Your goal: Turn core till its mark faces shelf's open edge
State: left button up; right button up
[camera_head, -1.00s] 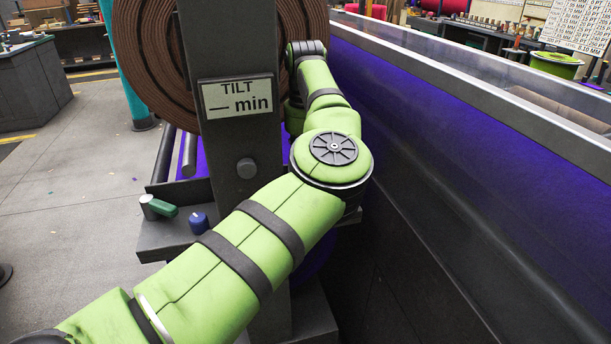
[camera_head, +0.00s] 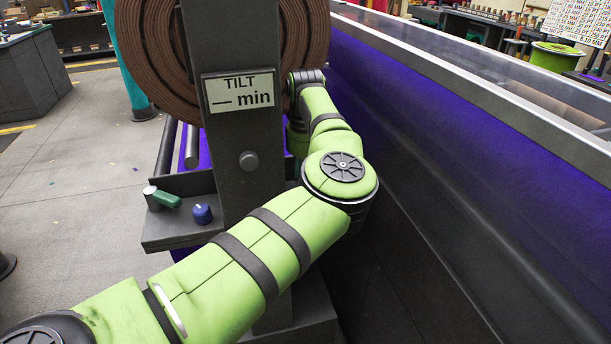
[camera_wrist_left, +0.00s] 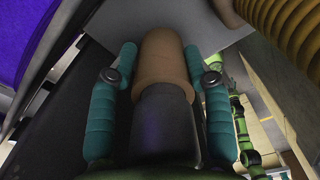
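In the left wrist view, a tan-brown cylinder (camera_wrist_left: 163,62), which looks like the core, lies between the two teal fingers of my left gripper (camera_wrist_left: 160,54). A finger runs along each side of it, close to its surface; whether they press on it I cannot tell. A dark, glossy cylindrical part (camera_wrist_left: 165,122) sits in line with it, nearer the wrist. No mark shows on the visible side. In the head view my left arm reaches past the grey post, its gripper hidden. The shelf's open edge cannot be made out surely. My right gripper is not in view.
A big brown felt roll (camera_head: 155,60) stands behind the grey post (camera_head: 240,130) with the TILT sign (camera_head: 240,92). A long dark wall (camera_head: 450,150) closes the right.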

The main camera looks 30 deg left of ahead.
pick_arm(q)
jog(key=shift+w+r+m, duration=0.1)
jog(key=shift+w+m, duration=0.05)
jog(key=shift+m, duration=0.25)
jog(key=m+b, duration=0.1)
jog(key=m, duration=0.1)
jog(key=shift+w+m+b, duration=0.1)
jog(key=shift+m+b, duration=0.2)
jog(key=shift+r+m+b, duration=0.1)
jog(key=shift+m+b, duration=0.45)
jog(key=shift+m, duration=0.95)
jog(key=shift+d, duration=0.1)
jog(key=o, duration=0.9)
jog(key=shift+o, duration=1)
jog(key=shift+w, duration=0.1)
